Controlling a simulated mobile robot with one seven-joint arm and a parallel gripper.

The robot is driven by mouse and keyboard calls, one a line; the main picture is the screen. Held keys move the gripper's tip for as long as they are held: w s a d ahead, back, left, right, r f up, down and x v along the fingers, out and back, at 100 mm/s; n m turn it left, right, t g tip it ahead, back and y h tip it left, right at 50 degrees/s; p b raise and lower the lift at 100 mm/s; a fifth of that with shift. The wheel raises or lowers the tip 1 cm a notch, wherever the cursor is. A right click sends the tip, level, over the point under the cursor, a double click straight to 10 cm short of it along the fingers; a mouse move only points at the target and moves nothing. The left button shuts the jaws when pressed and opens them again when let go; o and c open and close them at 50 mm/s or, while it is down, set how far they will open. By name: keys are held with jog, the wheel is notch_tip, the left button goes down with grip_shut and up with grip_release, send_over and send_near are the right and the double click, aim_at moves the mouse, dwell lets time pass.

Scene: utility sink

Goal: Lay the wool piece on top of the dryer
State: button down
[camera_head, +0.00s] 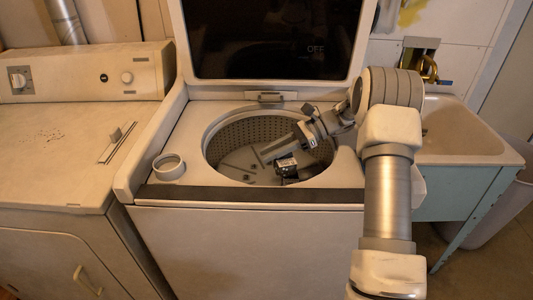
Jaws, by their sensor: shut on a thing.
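The dryer (55,165) is the low white machine on the left, with a broad, mostly bare top. The washer (250,245) stands beside it with its lid up and its round drum (228,135) open. My gripper (262,158) reaches from the right down into the drum opening, its fingers pointing left and down. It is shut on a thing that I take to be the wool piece. That piece is too small and dim to make out, and part of the gripper hides the drum floor.
The raised lid (275,40) stands behind the drum. A white round cup (168,166) sits at the washer's left front corner. The dryer's control panel (85,75) rises at its back, and a slotted cover (118,142) lies at its top right. A sink (460,135) is right.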

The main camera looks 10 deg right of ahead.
notch_tip(320, 180, up, 22)
jog(key=p, duration=1.8)
jog(key=shift+r, duration=0.15)
